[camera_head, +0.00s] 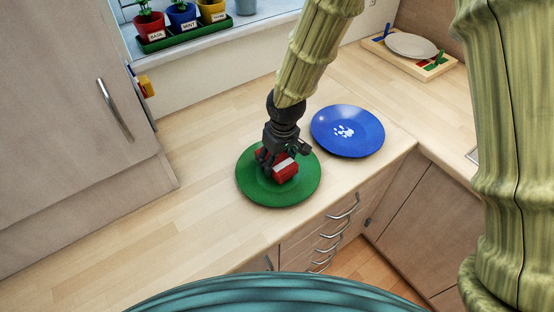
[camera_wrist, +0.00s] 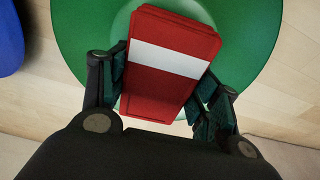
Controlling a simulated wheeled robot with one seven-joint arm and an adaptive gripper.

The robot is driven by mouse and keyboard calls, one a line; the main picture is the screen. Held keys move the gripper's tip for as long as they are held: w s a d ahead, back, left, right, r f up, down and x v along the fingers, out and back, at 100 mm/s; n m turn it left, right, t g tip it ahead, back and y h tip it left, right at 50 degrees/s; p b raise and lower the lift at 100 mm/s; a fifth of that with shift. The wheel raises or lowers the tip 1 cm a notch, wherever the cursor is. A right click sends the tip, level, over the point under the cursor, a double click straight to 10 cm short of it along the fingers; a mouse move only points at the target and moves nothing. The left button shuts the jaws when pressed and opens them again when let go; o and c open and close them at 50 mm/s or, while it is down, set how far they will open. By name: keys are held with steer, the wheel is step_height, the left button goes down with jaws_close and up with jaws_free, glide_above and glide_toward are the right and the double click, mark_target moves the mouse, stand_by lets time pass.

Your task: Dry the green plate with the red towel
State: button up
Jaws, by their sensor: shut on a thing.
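The green plate (camera_head: 253,190) lies flat on the wooden counter; its rim also fills the top of the wrist view (camera_wrist: 262,30). My gripper (camera_head: 279,160) is over the plate and shut on the red towel (camera_head: 285,171). In the wrist view the towel (camera_wrist: 160,88) is a folded red block with a white stripe, between the two fingers (camera_wrist: 162,92). The towel is over the plate's middle and seems to rest on it; contact is hard to confirm. No water marks show on the visible part of the green plate.
A blue plate (camera_head: 362,135) with white spots lies just right of the green plate. A rack (camera_head: 436,68) with a pale plate (camera_head: 411,45) stands at the back right. Potted plants (camera_head: 182,16) line the windowsill. The counter left of the green plate is clear.

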steer(key=shift+r+p, duration=2.25)
steer(key=shift+r, duration=1)
steer(key=shift+d, duration=0.1)
